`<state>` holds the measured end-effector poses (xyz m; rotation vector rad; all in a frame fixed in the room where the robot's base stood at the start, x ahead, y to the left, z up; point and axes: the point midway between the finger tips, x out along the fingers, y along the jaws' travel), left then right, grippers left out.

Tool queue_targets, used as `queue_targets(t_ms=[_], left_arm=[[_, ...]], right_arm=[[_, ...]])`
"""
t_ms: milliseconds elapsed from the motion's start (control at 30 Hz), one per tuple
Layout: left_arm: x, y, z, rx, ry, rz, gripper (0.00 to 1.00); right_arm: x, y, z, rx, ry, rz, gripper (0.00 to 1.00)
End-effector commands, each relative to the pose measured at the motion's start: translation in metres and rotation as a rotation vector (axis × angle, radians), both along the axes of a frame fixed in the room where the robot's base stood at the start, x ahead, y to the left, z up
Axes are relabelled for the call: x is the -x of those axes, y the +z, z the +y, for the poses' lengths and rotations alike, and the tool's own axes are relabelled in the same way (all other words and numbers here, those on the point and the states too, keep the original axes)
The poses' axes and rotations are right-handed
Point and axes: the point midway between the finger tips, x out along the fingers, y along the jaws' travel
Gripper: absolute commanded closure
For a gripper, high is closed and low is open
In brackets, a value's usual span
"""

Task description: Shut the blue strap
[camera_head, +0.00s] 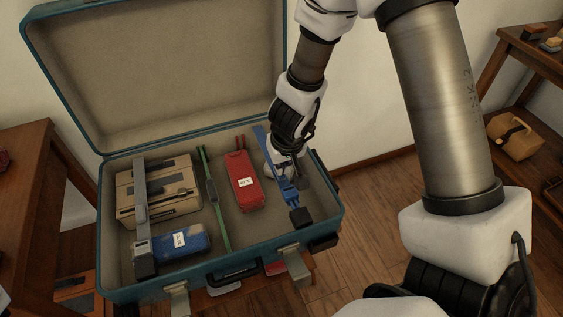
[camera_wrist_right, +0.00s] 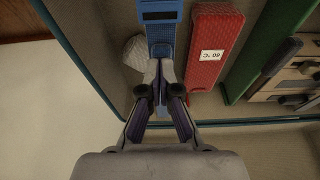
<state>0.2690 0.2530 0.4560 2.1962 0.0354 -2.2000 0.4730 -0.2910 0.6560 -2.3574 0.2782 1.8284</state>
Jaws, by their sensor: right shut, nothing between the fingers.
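The blue strap (camera_head: 262,140) runs front to back along the right side of the open suitcase (camera_head: 226,271), with a dark block (camera_head: 301,217) at its front end. In the right wrist view the blue strap (camera_wrist_right: 162,35) runs up from my fingertips and bears a dark slot. My right gripper (camera_head: 299,181) reaches down into the suitcase at the strap; it also shows in the wrist view (camera_wrist_right: 159,78). Its fingers are shut and empty, over or against the strap; contact is unclear. They hide part of the strap. My left gripper is out of view.
A red case (camera_head: 242,182) lies just left of the strap, and a pale object (camera_wrist_right: 134,52) sits beside it. A green strap (camera_head: 215,203), grey strap (camera_head: 141,205), beige box (camera_head: 183,181) and blue pouch (camera_head: 180,243) fill the left. The lid (camera_head: 160,70) stands open behind.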

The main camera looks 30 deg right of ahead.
Motion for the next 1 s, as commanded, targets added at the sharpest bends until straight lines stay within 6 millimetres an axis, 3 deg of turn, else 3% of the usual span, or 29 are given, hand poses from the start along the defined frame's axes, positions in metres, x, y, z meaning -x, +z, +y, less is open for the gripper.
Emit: queue_targets(t_ms=[33,200,400,500,633,867,1000], left_arm=[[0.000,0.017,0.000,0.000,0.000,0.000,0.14],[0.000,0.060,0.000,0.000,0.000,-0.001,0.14],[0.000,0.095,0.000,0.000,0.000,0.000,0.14],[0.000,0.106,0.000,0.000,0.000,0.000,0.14],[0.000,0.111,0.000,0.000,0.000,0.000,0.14],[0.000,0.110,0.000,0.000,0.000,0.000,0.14],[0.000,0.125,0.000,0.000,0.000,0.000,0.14]], right_arm=[[-0.001,0.016,0.000,0.001,0.002,-0.002,1.00],[-0.008,0.054,-0.002,0.005,0.001,-0.009,1.00],[0.012,0.107,0.003,0.005,0.001,-0.012,1.00],[0.018,0.124,0.004,0.006,0.001,-0.013,1.00],[0.023,0.132,0.005,0.005,0.000,-0.012,1.00],[0.024,0.131,0.006,0.006,0.000,-0.011,1.00],[0.044,0.113,0.006,0.009,0.003,0.079,1.00]])
